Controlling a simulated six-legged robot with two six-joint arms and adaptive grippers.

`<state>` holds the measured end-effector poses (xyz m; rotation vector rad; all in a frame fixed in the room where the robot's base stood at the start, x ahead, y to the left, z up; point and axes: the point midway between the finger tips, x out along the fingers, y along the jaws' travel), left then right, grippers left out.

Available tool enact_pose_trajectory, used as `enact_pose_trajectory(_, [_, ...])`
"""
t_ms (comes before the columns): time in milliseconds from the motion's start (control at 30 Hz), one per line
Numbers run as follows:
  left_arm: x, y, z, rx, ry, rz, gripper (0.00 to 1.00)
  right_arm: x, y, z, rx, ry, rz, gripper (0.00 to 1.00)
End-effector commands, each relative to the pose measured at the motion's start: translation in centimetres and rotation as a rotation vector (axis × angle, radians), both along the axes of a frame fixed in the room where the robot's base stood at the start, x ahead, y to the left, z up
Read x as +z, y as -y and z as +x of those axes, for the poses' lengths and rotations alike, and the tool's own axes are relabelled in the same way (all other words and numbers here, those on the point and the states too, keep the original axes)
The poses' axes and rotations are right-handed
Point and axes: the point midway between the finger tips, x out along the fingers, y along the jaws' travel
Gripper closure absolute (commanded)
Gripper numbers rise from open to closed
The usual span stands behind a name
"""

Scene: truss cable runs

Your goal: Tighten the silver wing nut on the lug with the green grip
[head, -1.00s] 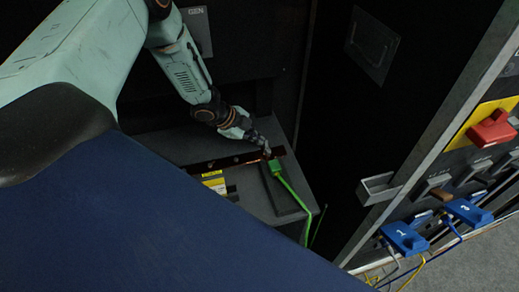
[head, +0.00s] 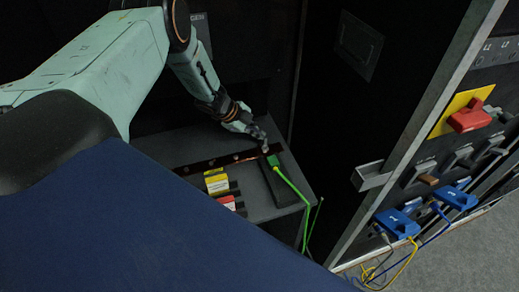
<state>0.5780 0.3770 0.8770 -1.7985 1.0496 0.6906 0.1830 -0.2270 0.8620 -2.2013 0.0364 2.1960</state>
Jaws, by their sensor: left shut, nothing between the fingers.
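Whether the fingers touch the grip or nut, I cannot tell. My right gripper is not in view.
Yellow (head: 217,183) and red (head: 227,201) labelled pieces sit on the grey ledge (head: 185,146). A metal post stands between.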

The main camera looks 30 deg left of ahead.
Motion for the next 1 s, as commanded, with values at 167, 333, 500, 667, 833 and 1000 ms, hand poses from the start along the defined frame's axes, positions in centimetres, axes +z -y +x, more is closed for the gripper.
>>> enact_pose_trajectory(167, [0.0,-0.8,0.3,-0.027,0.000,0.002,1.00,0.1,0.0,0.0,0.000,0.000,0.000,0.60])
enact_pose_trajectory(333, [0.0,-1.1,0.6,-0.037,0.000,0.000,1.00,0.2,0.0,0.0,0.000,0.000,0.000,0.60])
enact_pose_trajectory(500, [-0.1,-1.3,0.6,-0.038,-0.001,0.000,1.00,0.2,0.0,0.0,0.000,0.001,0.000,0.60])
enact_pose_trajectory(667, [0.0,-1.3,0.6,-0.038,0.000,0.000,1.00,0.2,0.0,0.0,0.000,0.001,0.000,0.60])
enact_pose_trajectory(833, [0.0,-1.2,0.6,-0.039,0.001,0.000,1.00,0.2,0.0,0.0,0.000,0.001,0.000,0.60])
enact_pose_trajectory(1000, [0.0,-0.7,0.5,-0.040,0.000,-0.001,1.00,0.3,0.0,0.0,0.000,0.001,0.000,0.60])
